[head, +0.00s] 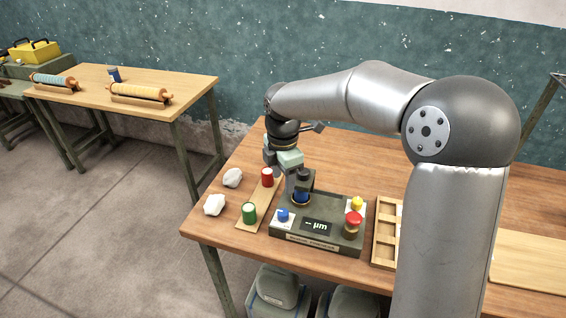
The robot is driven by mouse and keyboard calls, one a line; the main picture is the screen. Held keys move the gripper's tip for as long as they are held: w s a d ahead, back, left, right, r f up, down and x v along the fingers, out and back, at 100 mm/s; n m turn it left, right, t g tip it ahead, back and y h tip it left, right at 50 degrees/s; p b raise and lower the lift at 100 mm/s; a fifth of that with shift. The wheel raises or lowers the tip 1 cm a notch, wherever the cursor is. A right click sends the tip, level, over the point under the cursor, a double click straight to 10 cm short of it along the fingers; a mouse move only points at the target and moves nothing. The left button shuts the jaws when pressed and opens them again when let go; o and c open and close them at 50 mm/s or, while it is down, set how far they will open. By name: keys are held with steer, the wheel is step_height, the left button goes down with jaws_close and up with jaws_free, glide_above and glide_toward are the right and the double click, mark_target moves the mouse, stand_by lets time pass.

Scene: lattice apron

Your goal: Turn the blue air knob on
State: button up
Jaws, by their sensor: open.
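A blue knob (283,215) sits on a white plate at the left front of a dark green instrument box (318,243) on the wooden bench. The box has a small display (316,227) reading "µm". My gripper (284,184) is open and points down above and behind the blue knob, apart from it. Its fingers are small here and partly hidden beside a black post with a blue base (302,188) at the back of the box. I cannot tell whether they touch the post. The knob's exact turn is too small to read.
A yellow knob (356,203) and a red button (353,221) are on the box's right side. Left of it, a wooden strip (257,207) carries a red spool (267,177) and a green spool (249,213). White lumps (214,205) lie further left. A compartment tray (385,246) stands right.

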step_height(320, 180, up, 5)
steer(key=shift+r, duration=0.2)
steer(key=shift+s, duration=0.1)
stand_by(0.4)
